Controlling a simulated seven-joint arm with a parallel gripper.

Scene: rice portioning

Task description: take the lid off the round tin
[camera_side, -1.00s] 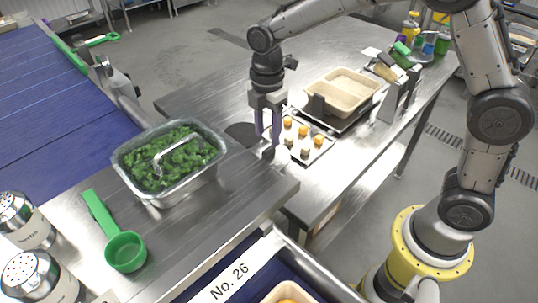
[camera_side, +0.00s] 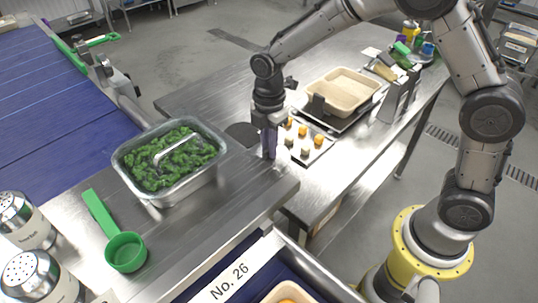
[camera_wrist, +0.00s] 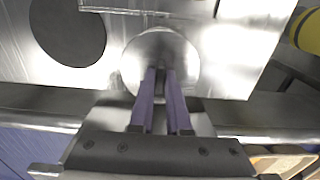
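The round tin (camera_wrist: 131,66) is a small shiny metal cylinder on the steel table, seen from above in the wrist view. Its lid (camera_wrist: 183,52) is on, a round metal disc. In the side view the tin is mostly hidden by my gripper. My gripper (camera_side: 269,156) points straight down over the tin. In the wrist view its two purple fingers (camera_wrist: 160,70) are close together at the middle of the lid, with a narrow gap between them. They look shut on the lid at its centre; the exact grip point is hidden between the fingertips.
A dark round disc (camera_side: 240,133) lies flat left of the tin. A small tray of orange and pale pieces (camera_side: 316,153) is just right, with a beige container (camera_side: 345,92) behind. A metal pan of greens (camera_side: 205,180) and a green scoop (camera_side: 126,252) stand at left.

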